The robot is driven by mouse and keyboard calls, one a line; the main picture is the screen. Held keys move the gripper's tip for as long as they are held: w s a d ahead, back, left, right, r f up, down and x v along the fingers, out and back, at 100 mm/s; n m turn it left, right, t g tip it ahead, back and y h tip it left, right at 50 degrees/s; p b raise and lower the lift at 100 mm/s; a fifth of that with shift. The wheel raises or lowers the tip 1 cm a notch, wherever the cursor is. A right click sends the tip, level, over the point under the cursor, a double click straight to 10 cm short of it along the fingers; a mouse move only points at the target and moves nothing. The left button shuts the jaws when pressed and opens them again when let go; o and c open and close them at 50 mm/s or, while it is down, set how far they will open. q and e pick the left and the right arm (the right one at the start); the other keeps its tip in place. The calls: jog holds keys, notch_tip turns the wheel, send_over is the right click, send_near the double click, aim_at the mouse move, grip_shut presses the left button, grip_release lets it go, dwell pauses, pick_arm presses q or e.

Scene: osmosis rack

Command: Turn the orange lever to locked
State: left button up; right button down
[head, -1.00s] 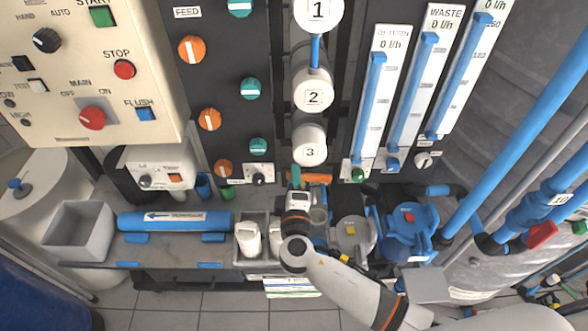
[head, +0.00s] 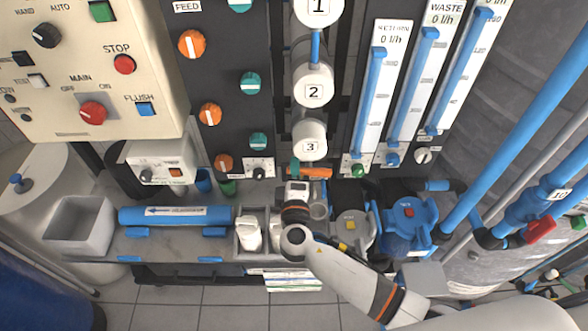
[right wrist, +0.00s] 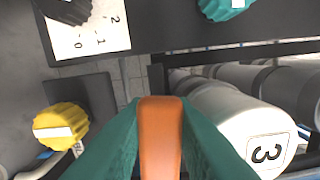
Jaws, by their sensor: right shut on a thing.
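The orange lever (head: 316,172) lies roughly level in the head view, just below the white vessel end marked 3. My right gripper (head: 295,170) is at its left part, with a teal fingertip over it. In the right wrist view the lever (right wrist: 160,128) runs between the two teal fingers of my right gripper (right wrist: 160,140), which are shut on it. The lever's pivot and any locked marking are hidden or too small to read. My left gripper is not in view.
The vessel end marked 3 (right wrist: 262,145) is close beside the fingers. A yellow knob (right wrist: 60,127) is at the left in the wrist view. Blue and grey pumps (head: 408,218) stand right of my forearm. A grey shelf holds a blue cylinder (head: 175,216).

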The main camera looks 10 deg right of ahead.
jog(key=f+n, duration=0.1)
jog(key=n, duration=0.2)
jog(key=shift+f, duration=0.1)
jog(key=shift+f+n+b, duration=0.25)
jog(key=shift+n+b, duration=0.05)
jog(key=shift+n, duration=0.6)
jog(key=shift+s+d+f+n+p, duration=0.15)
jog(key=shift+d+f+n+p, duration=0.4)
jog(key=shift+n, duration=1.9)
jog(key=shift+s+d+f+n+p, duration=0.1)
jog(key=shift+d+f+n+p, duration=0.5)
jog(key=shift+n, duration=1.9)
jog(key=shift+s+d+f+n+p, duration=0.2)
jog(key=shift+d+n+p, duration=0.55)
jog(key=shift+n, duration=1.7)
jog(key=c, duration=1.5)
grip_release()
